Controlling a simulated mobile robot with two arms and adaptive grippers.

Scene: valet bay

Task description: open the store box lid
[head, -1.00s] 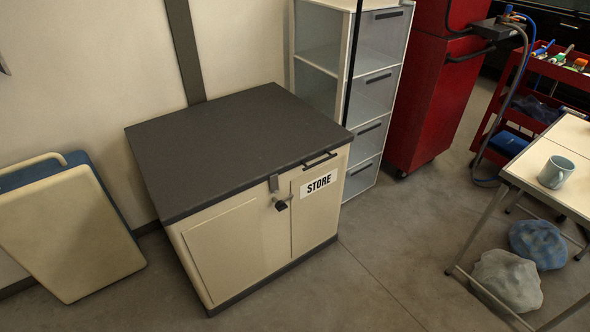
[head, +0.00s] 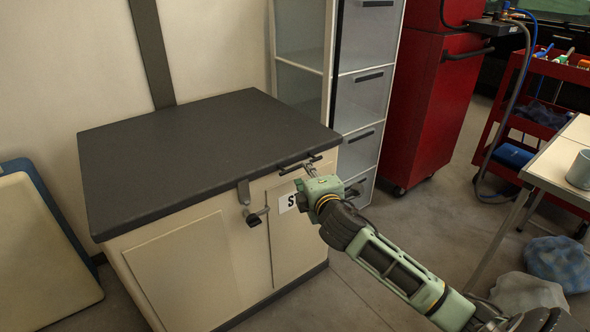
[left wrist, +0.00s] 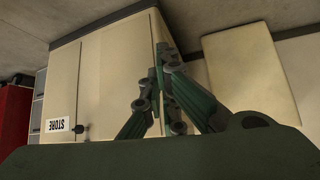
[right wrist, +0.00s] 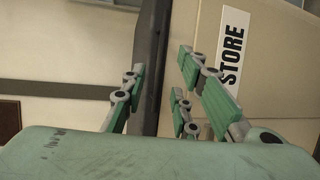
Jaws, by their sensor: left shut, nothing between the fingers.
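The store box has a dark grey lid (head: 205,140), which lies flat and closed on a cream body (head: 185,265). A black bar handle (head: 290,167) is on the lid's front edge. A grey hasp (head: 243,191) hangs over the front, with a dark latch knob (head: 253,219) below it. My right gripper (head: 311,170) is at the handle's right part; whether it touches is unclear. In the right wrist view its fingers (right wrist: 160,75) are apart, with the dark lid edge behind the gap. The STORE label (right wrist: 232,46) is beside them. My left gripper (left wrist: 160,70) is shut and empty, before the box front.
A shelf and drawer unit (head: 360,95) stands close behind the box's right side. A red cabinet (head: 430,110) is beyond it. A table (head: 560,150) with a mug (head: 579,170) is at the right, with bags (head: 525,292) below. A cream panel (head: 40,250) leans at the left.

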